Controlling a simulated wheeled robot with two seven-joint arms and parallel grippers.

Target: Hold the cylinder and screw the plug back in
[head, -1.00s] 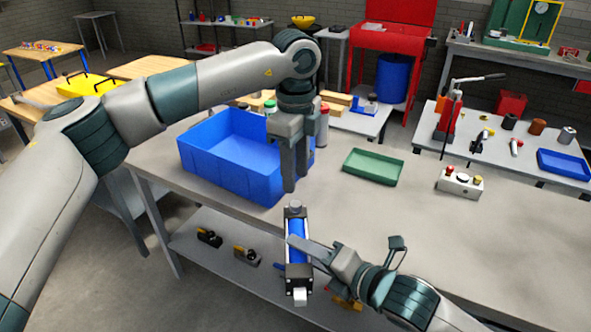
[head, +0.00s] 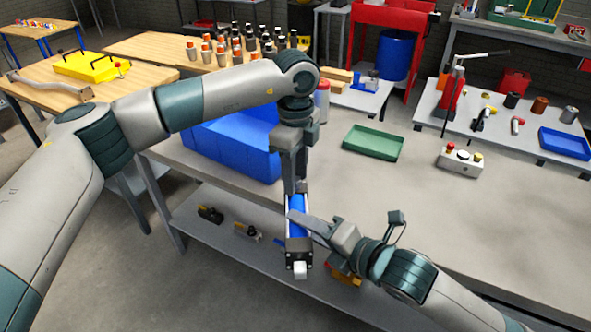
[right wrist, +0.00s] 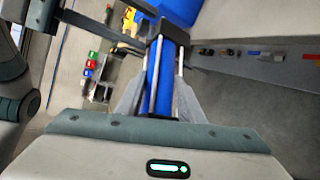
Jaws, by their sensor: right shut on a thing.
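The cylinder (head: 298,231) has a blue barrel between dark end blocks and stands roughly upright in front of the table edge. My right gripper (head: 299,217) is shut on its barrel. In the right wrist view the blue barrel (right wrist: 161,85) lies between the two fingers of this gripper (right wrist: 158,98). My left gripper (head: 295,187) points down with its fingertips at the cylinder's upper end. They cover that end, so the plug is hidden and I cannot tell whether the fingers grip it.
A blue bin (head: 232,147) stands on the grey table (head: 480,220), behind my left gripper. A green tray (head: 373,142) and a button box (head: 460,160) lie farther right. A lower shelf (head: 195,227) holds small parts. The table's middle is clear.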

